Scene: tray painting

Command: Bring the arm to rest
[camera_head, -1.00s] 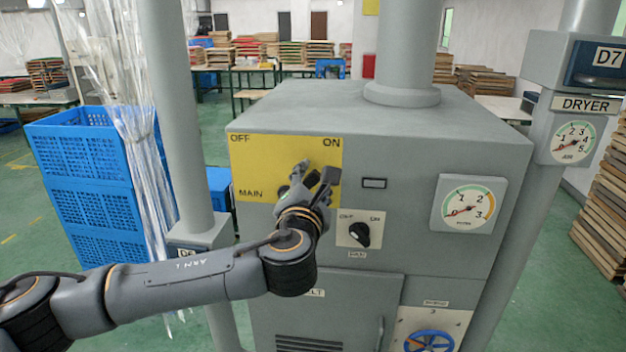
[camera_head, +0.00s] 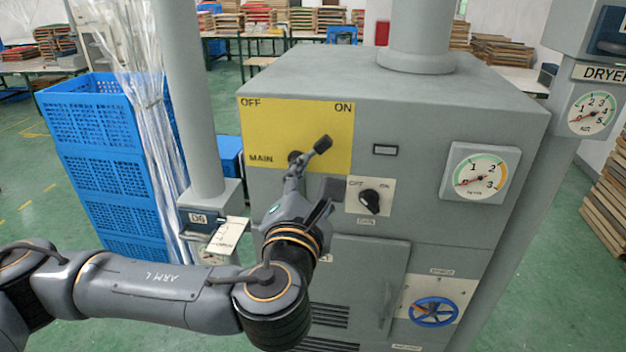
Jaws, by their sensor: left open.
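My left arm comes in from the lower left, and its gripper (camera_head: 319,168) is open and empty in front of the grey machine (camera_head: 400,120). The gripper is at the lower part of the yellow MAIN panel (camera_head: 262,125), which is marked OFF and ON. A dark round switch hub (camera_head: 295,157) shows behind one finger. A dark block extends toward ON from there; I cannot tell whether it is the switch handle or a fingertip. I cannot tell whether the gripper touches the panel. My right gripper is out of view.
A small black OFF/ON knob (camera_head: 370,201), a gauge (camera_head: 481,174) and a blue handwheel (camera_head: 434,311) are on the machine front. A grey post (camera_head: 183,90) and stacked blue crates (camera_head: 108,150) stand left. Green floor shows farther left.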

